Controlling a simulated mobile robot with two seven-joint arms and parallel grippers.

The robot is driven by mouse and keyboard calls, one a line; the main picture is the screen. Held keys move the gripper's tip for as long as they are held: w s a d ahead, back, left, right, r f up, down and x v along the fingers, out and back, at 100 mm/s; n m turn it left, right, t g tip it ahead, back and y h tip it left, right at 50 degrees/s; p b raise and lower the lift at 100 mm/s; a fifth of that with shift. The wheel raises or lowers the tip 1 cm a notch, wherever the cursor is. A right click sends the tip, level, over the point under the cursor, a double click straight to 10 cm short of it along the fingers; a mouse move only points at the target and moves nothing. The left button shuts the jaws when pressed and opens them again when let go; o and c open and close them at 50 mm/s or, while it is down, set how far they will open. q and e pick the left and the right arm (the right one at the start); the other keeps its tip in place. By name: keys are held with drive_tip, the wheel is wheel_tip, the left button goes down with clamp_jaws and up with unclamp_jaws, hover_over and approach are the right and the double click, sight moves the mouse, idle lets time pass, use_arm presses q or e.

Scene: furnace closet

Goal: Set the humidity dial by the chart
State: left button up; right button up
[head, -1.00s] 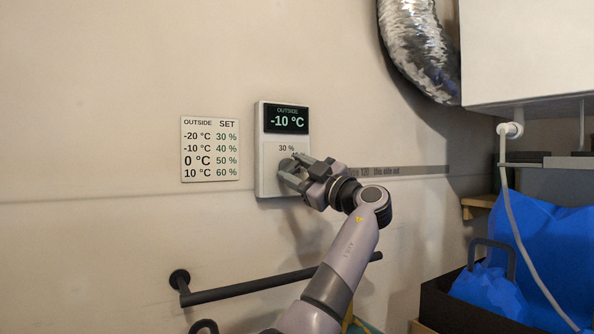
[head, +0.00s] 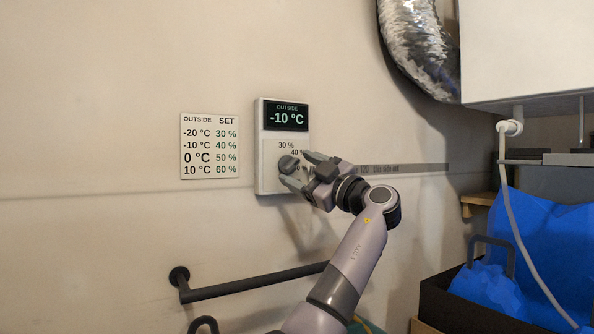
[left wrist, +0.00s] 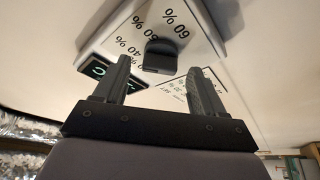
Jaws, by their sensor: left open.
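The white humidity control (head: 263,150) hangs on the wall; its display reads OUTSIDE -10 °C. Its dark dial (head: 288,164) sits below, with 30 % and 40 % visible near it. I cannot tell exactly where the dial points. The chart (head: 210,148), left of the control, pairs -20 °C with 30 %, -10 °C with 40 %, 0 °C with 50 % and 10 °C with 60 %. My left gripper (head: 296,169) is open at the dial's right, its fingers hiding lower labels. In the left wrist view the dial (left wrist: 160,56) shows between and beyond the finger tips, apparently free of them. My right gripper is not in view.
A dark wall rail (head: 255,283) runs below the control. A silver duct (head: 418,50) and a white cabinet (head: 525,50) are at upper right. A white pipe (head: 510,190) and blue bags (head: 545,245) stand at right. The wall around the chart is clear.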

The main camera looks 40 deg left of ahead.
use_arm(q)
drive_tip(key=v, duration=0.5)
drive_tip(key=shift+d+b, duration=0.2)
drive_tip(key=shift+b, duration=0.1)
